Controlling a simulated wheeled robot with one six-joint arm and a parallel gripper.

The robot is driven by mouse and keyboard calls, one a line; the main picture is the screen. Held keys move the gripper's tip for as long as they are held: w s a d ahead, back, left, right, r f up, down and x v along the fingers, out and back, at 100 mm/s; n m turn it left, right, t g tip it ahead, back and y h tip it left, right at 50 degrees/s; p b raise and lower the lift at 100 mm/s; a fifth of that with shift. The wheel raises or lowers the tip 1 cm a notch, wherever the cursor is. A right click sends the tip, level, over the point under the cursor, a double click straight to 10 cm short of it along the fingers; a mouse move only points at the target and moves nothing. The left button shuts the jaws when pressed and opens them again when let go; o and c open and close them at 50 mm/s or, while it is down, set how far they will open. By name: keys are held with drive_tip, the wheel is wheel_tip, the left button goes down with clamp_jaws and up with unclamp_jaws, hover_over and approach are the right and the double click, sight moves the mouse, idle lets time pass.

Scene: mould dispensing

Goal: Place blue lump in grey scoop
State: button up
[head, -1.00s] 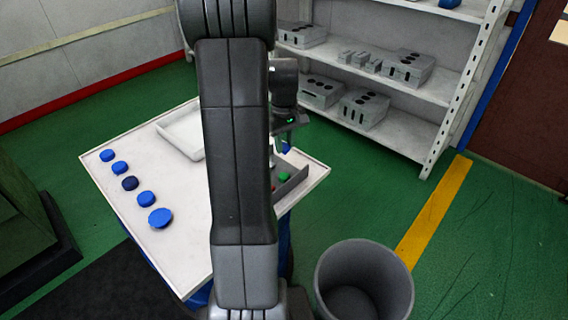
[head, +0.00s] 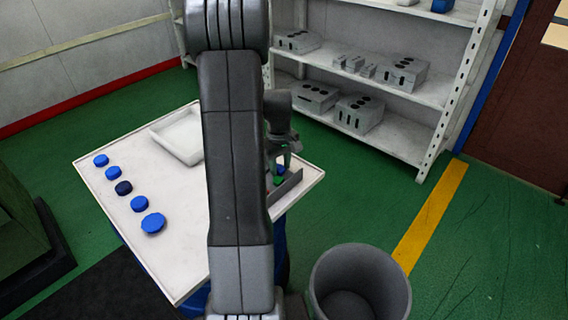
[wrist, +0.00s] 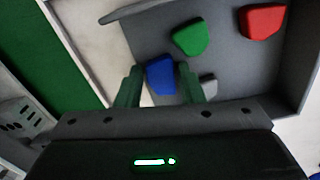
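The grey scoop (wrist: 228,62) is a dark grey, walled, tray-like holder, seen from above in the wrist view. In the head view its wall (head: 289,187) shows at the table's right corner, partly behind my arm. The blue lump (wrist: 160,75) is between my gripper's fingers (wrist: 160,68), with narrow gaps seeming to show at its sides. In the head view the blue lump (head: 281,169) is low at the scoop, under my gripper. A green lump (wrist: 190,37) and a red lump (wrist: 262,21) lie inside the scoop. A small grey piece (wrist: 209,86) shows beside the right finger.
The white table (head: 180,262) carries a row of several blue round pieces (head: 139,203) on its left and a white tray (head: 178,152) at the back. A grey bin (head: 360,262) stands on the floor at front right. Shelves (head: 400,140) with grey blocks stand behind.

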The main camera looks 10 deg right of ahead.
sight(280, 168)
drive_tip(key=shift+o, duration=1.2)
drive_tip(key=shift+r, duration=0.1)
wheel_tip(280, 168, up, 12)
drive_tip(key=p, duration=0.1)
drive_tip(key=shift+r+p, duration=0.2)
drive_tip(key=shift+p, duration=0.1)
idle(0.6)
